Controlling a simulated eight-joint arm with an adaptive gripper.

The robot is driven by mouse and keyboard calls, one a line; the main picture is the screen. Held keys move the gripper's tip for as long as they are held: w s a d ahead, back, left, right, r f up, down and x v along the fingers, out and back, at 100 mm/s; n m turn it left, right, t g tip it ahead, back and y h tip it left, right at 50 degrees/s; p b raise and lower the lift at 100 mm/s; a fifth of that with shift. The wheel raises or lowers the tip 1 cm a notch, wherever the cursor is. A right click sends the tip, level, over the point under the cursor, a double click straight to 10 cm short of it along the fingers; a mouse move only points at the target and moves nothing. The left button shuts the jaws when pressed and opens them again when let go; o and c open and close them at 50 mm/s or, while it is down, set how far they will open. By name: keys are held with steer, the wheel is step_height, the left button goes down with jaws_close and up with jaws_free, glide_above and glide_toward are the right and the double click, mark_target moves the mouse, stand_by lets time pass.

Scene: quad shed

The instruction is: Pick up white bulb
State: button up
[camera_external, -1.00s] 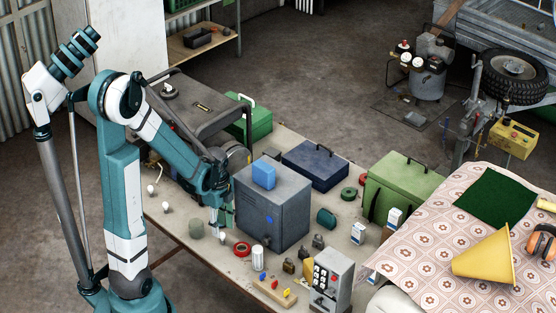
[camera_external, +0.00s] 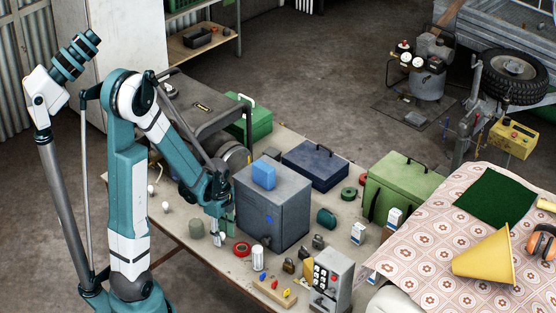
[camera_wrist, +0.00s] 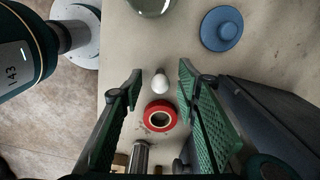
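A white bulb (camera_wrist: 160,83) lies on the tabletop between the two fingers of my gripper (camera_wrist: 161,72) in the wrist view. My gripper is open, with a clear gap on both sides of the bulb. Two other small white bulb-like things (camera_external: 166,207) (camera_external: 150,190) stand further left on the table.
A red tape roll (camera_wrist: 160,116) lies close to the bulb. The grey cabinet (camera_external: 272,205) stands right beside my gripper. A metal can (camera_external: 257,258) stands in front.

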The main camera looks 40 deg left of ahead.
steer(key=c, duration=0.7)
steer(key=shift+c, duration=0.2)
steer(key=shift+r, duration=0.1)
steer(key=shift+r+p, duration=1.1)
steer(key=shift+r, duration=3.85)
